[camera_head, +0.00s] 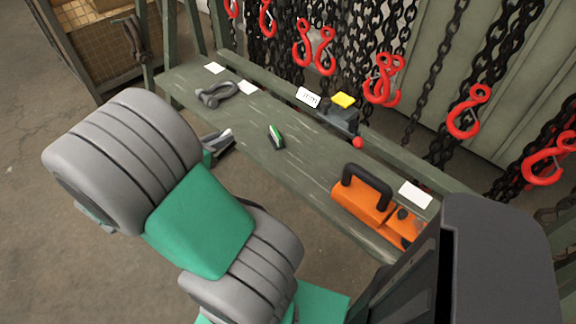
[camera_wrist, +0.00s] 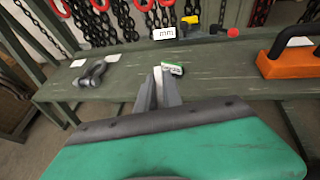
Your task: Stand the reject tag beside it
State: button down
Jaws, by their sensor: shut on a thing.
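My gripper (camera_head: 226,138) hangs just off the near edge of the workbench, toward its left half. In the wrist view its fingers (camera_wrist: 160,76) are closed on a thin whitish piece (camera_wrist: 158,88), seen almost edge-on. It may be the reject tag, but no face or marking on it is readable. A bit of white also shows at the fingertips in the head view. A small green, white and black object (camera_head: 276,137) lies on the bench beyond the fingertips. A grey shackle (camera_head: 217,95) lies to the left. An orange block with a black handle (camera_head: 375,205) stands to the right.
A white lettered card (camera_head: 308,97) stands at the bench's back, beside a dark device with a yellow top (camera_head: 343,100) and red knob. Blank white cards (camera_head: 415,194) lie along the bench (camera_head: 300,165). Chains with red hooks (camera_head: 315,45) hang behind. The middle front is mostly clear.

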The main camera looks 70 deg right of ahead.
jog(key=s+d+m+g+y+b, duration=0.15)
jog(key=s+m+g+y, duration=0.4)
jog(key=s, duration=0.85)
jog(key=shift+m+g+h, duration=0.75)
jog(key=s+d+f+b, duration=0.1)
jog(key=s+d+f, duration=0.1)
jog(key=d+f, duration=0.1)
jog(key=s+d+f+b, duration=0.1)
jog(key=d+f, duration=0.2)
jog(key=d, duration=0.2)
jog(key=s+d+f+b, duration=0.1)
jog(key=s+d+f, duration=0.1)
jog(key=d+f, duration=0.2)
jog(key=shift+s+d, duration=0.15)
jog(key=shift+s, duration=0.2)
jog(key=f, duration=0.2)
jog(key=f+b, duration=0.1)
jog(key=shift+d, duration=0.25)
jog(key=shift+f, duration=0.25)
jog(key=c, duration=1.5)
grip_release()
